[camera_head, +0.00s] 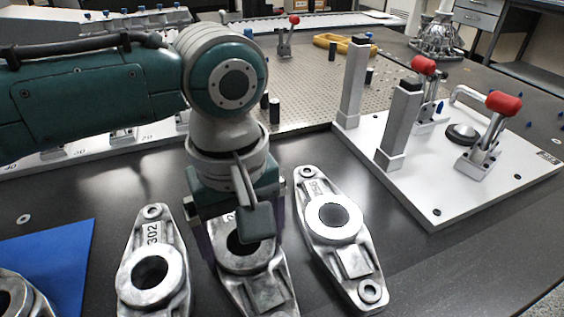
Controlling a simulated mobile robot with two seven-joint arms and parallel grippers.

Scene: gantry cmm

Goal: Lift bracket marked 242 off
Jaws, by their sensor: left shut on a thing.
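My left gripper (242,232) points down over the middle bracket (262,284), its fingers on either side of it, and is shut on it. Only the first digit, a 2, of this bracket's marking shows; the gripper hides the rest. The bracket lies among the others at the front of the dark table, and I cannot tell whether it is clear of the surface. A bracket marked 302 (153,285) lies to its left. Another bracket (335,216) lies to its right, its number too small to read surely. My right gripper is not in view.
A white fixture plate (430,205) with metal posts and red-handled clamps (490,125) stands at the right. A blue mat (62,262) lies at the left with part of another bracket (18,297). Bare dark table (455,255) shows at the front right.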

